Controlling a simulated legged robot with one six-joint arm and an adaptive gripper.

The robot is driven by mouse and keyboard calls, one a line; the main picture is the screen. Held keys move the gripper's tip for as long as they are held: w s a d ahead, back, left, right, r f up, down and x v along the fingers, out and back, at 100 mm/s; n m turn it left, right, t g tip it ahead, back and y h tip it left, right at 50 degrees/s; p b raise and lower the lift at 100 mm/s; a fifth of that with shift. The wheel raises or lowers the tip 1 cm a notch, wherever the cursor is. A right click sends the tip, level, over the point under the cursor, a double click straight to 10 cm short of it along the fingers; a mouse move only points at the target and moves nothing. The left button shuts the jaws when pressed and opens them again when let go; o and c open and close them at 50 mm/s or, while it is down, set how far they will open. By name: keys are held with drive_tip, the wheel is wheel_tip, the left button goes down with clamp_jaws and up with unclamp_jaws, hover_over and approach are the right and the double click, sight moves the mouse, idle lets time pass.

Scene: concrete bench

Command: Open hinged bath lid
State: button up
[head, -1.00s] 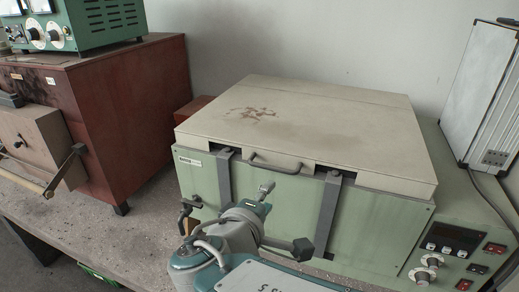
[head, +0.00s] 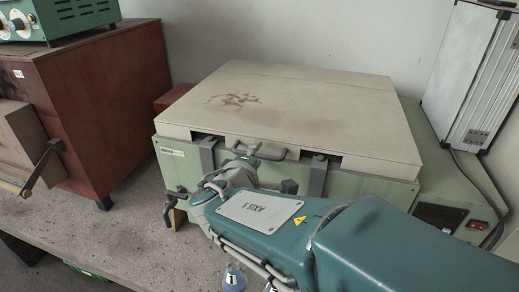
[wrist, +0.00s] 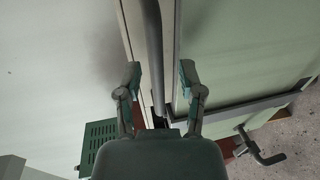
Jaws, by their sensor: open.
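The bath (head: 395,190) is a pale green box with a flat cream lid (head: 310,105), brown-stained on top. The lid lies flat and closed. A dark bar handle (head: 278,158) sits at the middle of its front edge. My gripper (head: 252,150) is at the handle in the head view, partly hiding it. In the wrist view my gripper (wrist: 159,76) is open. The handle (wrist: 153,40) runs lengthwise between its two fingers, with a gap visible on each side. The lid (wrist: 60,60) shows left of the bar and the green front (wrist: 240,50) right.
Two grey straps (head: 208,155) stand at the bath's front beside the handle. A red-brown cabinet (head: 100,100) stands at left with a green instrument (head: 75,15) on top. A silver case (head: 465,75) leans at right. Bare concrete bench (head: 130,225) lies at front left.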

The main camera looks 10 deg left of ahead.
drive_tip(key=shift+d, duration=0.4)
drive_tip(key=shift+c, duration=0.3)
drive_tip(key=shift+a, duration=0.1)
clamp_jaws()
